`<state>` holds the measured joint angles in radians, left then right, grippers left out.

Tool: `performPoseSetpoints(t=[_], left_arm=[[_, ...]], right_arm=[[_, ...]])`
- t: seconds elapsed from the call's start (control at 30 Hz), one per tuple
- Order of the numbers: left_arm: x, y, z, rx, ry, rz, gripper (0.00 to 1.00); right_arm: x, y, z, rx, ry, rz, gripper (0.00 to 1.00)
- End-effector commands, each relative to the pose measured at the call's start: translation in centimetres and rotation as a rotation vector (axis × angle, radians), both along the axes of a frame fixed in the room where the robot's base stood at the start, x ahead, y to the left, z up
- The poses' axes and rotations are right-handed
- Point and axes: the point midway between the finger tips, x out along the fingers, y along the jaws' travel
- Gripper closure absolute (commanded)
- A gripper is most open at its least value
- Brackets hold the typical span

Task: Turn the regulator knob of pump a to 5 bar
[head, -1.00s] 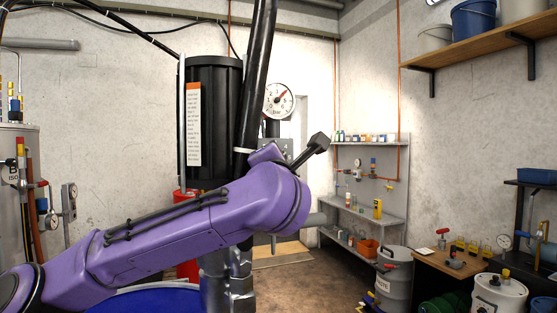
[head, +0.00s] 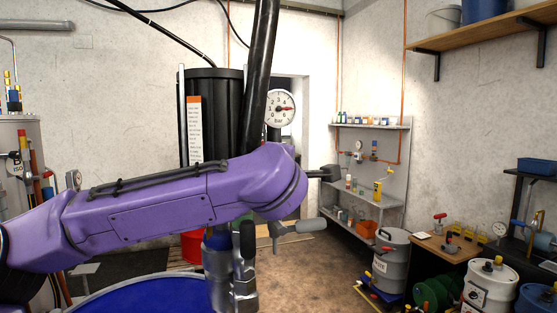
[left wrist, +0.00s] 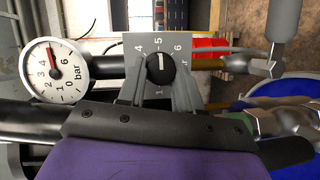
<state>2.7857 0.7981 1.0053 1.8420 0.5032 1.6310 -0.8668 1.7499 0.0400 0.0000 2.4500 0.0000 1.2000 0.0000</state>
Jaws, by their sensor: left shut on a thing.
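In the left wrist view the black regulator knob (left wrist: 160,71) sits on a grey dial plate (left wrist: 134,44) with printed numbers. Its white mark points up at about the 5. My left gripper (left wrist: 160,78) is shut on the knob, one finger on each side. The white bar gauge (left wrist: 54,72) beside it has its red needle between 4 and 6. In the head view the gauge (head: 280,109) shows above my purple left arm, its needle pointing right. That arm hides the knob, plate and left fingers there. My right gripper is not in view.
The black pump cylinder (head: 212,115) and a thick black hose (head: 261,75) stand behind my arm. A blue drum (head: 150,295) is below. Metal fittings (left wrist: 260,122) lie close right of the knob. Floor is open toward the grey shelf (head: 372,205).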

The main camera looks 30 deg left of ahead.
Motion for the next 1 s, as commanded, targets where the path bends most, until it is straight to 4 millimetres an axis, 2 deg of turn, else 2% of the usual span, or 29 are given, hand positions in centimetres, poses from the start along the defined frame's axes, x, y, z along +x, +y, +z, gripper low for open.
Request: performPoseSetpoints(t=[0.6,0.63,0.7,1.0], left_arm=[[0.01,-0.04,-0.15,0.025,0.032,0.0,0.96],[0.02,-0.04,-0.15,0.025,0.032,0.0,0.56],[0.01,-0.04,-0.13,0.024,0.031,0.0,0.4],[-0.23,-0.14,-0.07,0.025,0.027,0.0,0.4]], right_arm=[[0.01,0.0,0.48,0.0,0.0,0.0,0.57],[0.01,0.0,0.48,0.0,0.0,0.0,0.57],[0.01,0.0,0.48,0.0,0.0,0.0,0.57],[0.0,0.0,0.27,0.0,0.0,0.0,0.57]])
